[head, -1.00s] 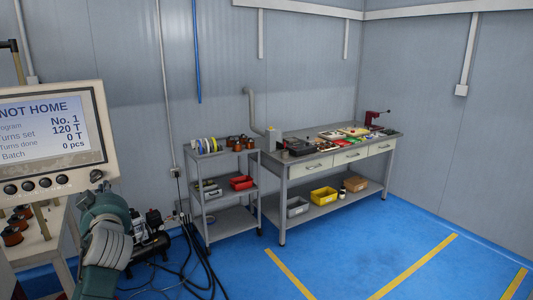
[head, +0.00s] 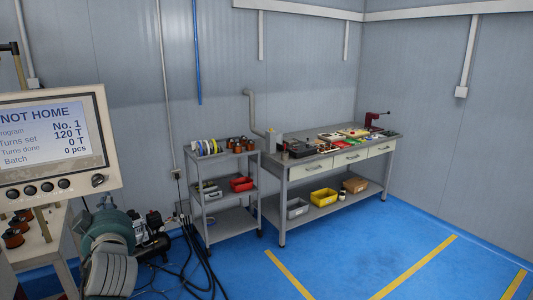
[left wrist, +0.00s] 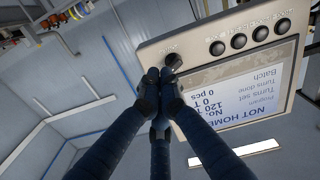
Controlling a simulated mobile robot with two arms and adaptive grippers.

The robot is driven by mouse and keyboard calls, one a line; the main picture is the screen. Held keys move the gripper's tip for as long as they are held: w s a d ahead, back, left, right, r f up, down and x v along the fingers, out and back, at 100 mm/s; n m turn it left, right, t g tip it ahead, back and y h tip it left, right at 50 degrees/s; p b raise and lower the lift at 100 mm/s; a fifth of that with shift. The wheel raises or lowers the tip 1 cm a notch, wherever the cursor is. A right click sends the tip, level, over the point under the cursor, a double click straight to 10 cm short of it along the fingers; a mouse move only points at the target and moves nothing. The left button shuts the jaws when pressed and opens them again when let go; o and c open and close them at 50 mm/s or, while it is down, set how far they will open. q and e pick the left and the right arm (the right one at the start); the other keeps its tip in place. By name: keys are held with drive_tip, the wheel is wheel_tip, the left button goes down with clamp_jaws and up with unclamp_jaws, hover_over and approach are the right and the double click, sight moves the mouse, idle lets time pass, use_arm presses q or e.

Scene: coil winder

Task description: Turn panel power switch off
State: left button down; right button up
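The control panel (head: 110,130) stands at the left edge of the head view, its screen lit with "NOT HOME". The dark rotary power switch (head: 98,180) is at the right end of the row of round buttons under the screen. My left gripper (head: 106,203) is just below the switch, partly hidden by my own wrist. In the left wrist view my left gripper's dark fingers (left wrist: 160,74) are drawn together with nothing seen between them. Their tips are close to the switch (left wrist: 173,60); I cannot tell whether they touch. My right gripper is not in view.
A grey shelf cart (head: 226,181) with spools and a workbench (head: 280,186) with tools and bins stand along the back wall. Black cables (head: 196,255) lie on the floor by a compressor (head: 152,225). Blue floor at right is clear.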

sight(98, 181)
use_arm(q)
drive_tip(key=w+a+n, duration=0.1)
drive_tip(key=n, duration=0.2)
drive_tip(key=w+a+n, duration=0.1)
drive_tip(key=w+n, duration=0.1)
drive_tip(key=n, duration=0.1)
drive_tip(key=w+a+n+p, duration=0.1)
drive_tip(key=w+n, duration=0.1)
drive_tip(key=n, duration=0.2)
drive_tip(key=shift+f, duration=0.3)
drive_tip(key=shift+w, duration=0.1)
